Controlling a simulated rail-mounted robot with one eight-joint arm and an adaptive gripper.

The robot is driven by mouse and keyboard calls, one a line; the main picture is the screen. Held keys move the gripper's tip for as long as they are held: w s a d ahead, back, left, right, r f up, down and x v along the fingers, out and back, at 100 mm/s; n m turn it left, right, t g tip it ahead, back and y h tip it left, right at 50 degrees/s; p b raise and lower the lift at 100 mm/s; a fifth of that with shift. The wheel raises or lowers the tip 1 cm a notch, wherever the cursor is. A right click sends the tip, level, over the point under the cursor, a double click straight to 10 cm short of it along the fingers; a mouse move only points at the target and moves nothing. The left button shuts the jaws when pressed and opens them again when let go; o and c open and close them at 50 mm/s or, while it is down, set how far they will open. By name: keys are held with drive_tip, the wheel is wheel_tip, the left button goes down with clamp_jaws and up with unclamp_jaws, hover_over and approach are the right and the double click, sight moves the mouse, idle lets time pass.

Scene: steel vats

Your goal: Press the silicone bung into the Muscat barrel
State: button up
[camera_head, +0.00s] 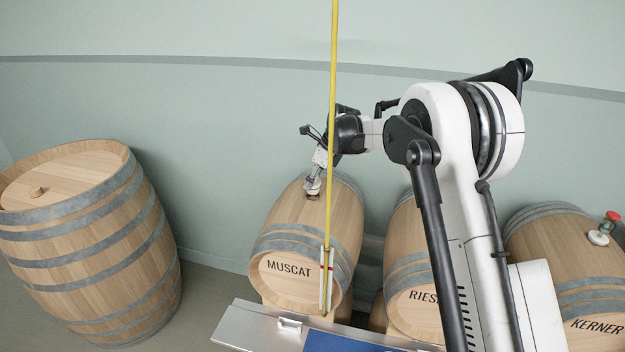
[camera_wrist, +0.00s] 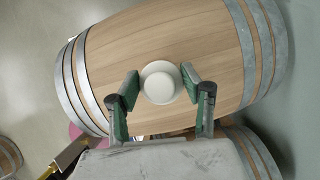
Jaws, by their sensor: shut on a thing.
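The Muscat barrel (camera_head: 282,228) lies on its side in the middle of the head view, its labelled end facing me. In the wrist view its wooden staves and steel hoops (camera_wrist: 205,45) fill most of the picture. My gripper (camera_head: 313,188) points down at the top of this barrel. In the wrist view its two green-padded fingers (camera_wrist: 160,86) are on either side of the round white silicone bung (camera_wrist: 160,81), shut on it. The bung is over the upper side of the barrel. The bunghole is hidden beneath it, and I cannot tell how deep the bung sits.
The Riesling barrel (camera_head: 406,283), partly hidden by my arm, lies right of Muscat. The Kerner barrel (camera_head: 545,240) with a red-topped fitting (camera_head: 606,228) is at far right. A large barrel (camera_head: 90,245) stands left. A thin yellow upright (camera_head: 331,120) crosses the view before the Muscat barrel.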

sight(313, 188)
drive_tip(key=shift+f+b, duration=1.5)
drive_tip(key=shift+f, duration=0.6)
idle(0.3)
drive_tip(key=o, duration=1.2)
drive_tip(key=shift+r, duration=0.15)
drive_tip(key=v, duration=1.1)
drive_tip(key=shift+d+r, duration=0.15)
drive_tip(key=shift+r, duration=0.2)
